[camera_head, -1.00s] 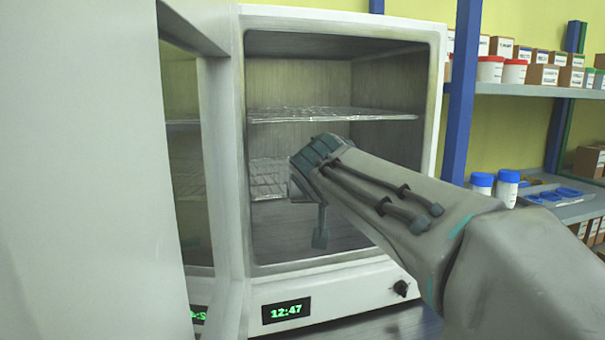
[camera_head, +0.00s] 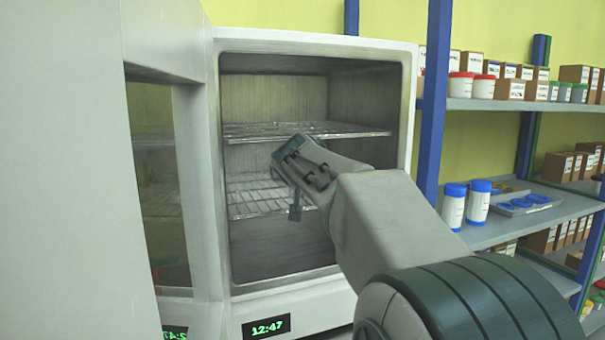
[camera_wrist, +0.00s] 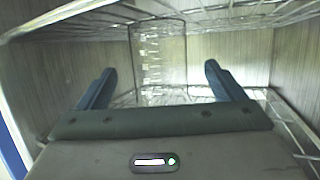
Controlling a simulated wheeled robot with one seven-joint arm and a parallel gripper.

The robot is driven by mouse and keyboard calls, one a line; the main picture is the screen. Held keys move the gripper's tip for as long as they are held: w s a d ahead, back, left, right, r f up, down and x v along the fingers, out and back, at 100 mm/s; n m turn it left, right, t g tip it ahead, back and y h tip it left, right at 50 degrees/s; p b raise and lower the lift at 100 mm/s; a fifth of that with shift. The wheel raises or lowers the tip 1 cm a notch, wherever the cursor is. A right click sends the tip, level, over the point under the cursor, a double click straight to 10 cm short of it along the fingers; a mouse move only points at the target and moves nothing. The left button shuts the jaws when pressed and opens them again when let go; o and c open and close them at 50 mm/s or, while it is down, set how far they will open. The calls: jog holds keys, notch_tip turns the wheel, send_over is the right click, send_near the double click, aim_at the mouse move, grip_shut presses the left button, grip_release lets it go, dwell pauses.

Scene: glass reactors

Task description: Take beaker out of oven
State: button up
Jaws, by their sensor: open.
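The white oven (camera_head: 310,42) stands open, with its door (camera_head: 70,180) swung to the left. My gripper (camera_wrist: 158,72) is inside the oven, between the upper shelf and the lower shelf. In the wrist view its two fingers are spread wide apart, with nothing gripped. A clear glass beaker (camera_wrist: 158,42) with pale graduation marks stands upright ahead, lined up with the gap between the fingers. I cannot tell whether its lower part is between the fingertips. In the head view the beaker is hidden, and my gripper (camera_head: 287,182) shows from behind.
The upper wire shelf (camera_head: 345,131) lies close above my gripper, and the lower wire shelf (camera_head: 255,198) is below it. The oven's side walls flank the arm. To the right, a blue-post rack (camera_head: 436,100) holds boxes and jars (camera_head: 453,205).

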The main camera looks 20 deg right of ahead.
jog(key=w+p, duration=0.1)
jog(key=w+d+p, duration=0.1)
jog(key=w, duration=0.1)
jog(key=shift+w+d+r, duration=0.1)
jog(key=shift+w+d, duration=0.05)
jog(key=shift+w+d+f, duration=0.25)
jog(key=shift+w+f, duration=0.05)
jog(key=shift+w, duration=0.2)
jog(key=c, duration=1)
jog(key=shift+c, duration=0.5)
jog(key=shift+r, duration=0.1)
